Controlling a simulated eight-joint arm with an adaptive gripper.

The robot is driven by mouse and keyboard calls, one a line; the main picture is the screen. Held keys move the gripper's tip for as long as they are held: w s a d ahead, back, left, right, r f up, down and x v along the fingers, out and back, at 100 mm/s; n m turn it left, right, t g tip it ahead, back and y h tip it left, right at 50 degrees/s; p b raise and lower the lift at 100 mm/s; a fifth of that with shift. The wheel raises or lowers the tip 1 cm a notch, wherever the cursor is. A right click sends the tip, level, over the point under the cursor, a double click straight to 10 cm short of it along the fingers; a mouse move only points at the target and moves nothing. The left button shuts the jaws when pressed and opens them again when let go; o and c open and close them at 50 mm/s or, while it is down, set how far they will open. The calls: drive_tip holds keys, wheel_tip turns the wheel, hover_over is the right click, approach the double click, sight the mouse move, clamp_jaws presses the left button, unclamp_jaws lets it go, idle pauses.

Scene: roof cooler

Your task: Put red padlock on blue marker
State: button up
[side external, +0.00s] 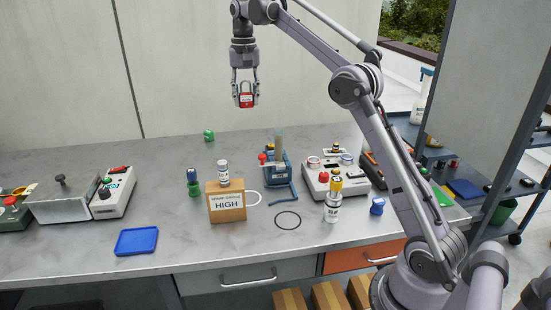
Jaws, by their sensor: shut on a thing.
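The red padlock (246,101), with a white label and a metal shackle, hangs between the fingers of my gripper (245,84). My gripper points down, is shut on the padlock and holds it well above the bench, in front of the back wall. A flat blue square (136,241) with a darker edge lies at the bench's front left. It looks like the blue marker and is bare. My gripper is above, behind and to the right of it.
A cardboard box (227,207) labelled "SPARE GAUGE HIGH" carries a small white bottle (223,173). A blue device (275,168), a black ring (288,220) and a white-grey instrument (327,181) are to the right. A grey instrument (112,194) stands behind the blue square.

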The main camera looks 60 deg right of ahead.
drive_tip(key=s+d+r+m, duration=0.3)
drive_tip(key=s+d, duration=0.5)
drive_tip(key=s, duration=0.4)
drive_tip(key=m, duration=0.6)
hover_over(379, 201)
wheel_tip(379, 201, down, 6)
drive_tip(key=shift+d+f, duration=0.1)
drive_tip(key=shift+f, duration=8.9)
drive_tip(key=shift+f, duration=0.1)
drive_tip(key=o, duration=1.2)
drive_tip(key=shift+o, duration=0.2)
